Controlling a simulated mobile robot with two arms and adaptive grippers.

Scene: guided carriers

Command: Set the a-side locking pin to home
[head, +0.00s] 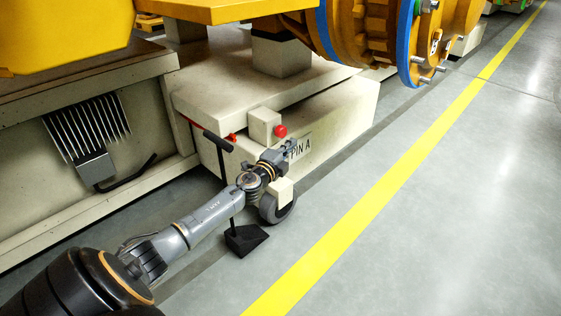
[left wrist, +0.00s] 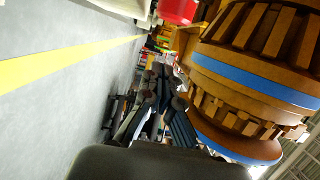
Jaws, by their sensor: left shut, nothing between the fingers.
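In the left wrist view the dark fingers (left wrist: 163,88) point away from the camera, and a large red shape (left wrist: 178,10), probably the knob, is cut by the top edge. The pin's shaft is hidden. My right gripper is in neither view.
A black T-handle (head: 218,141) stands left of the block, and a black pedal (head: 246,238) and a caster wheel (head: 277,207) are below my arm. An orange machine with a blue ring (head: 408,40) overhangs above. The floor around the yellow line (head: 370,150) is clear.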

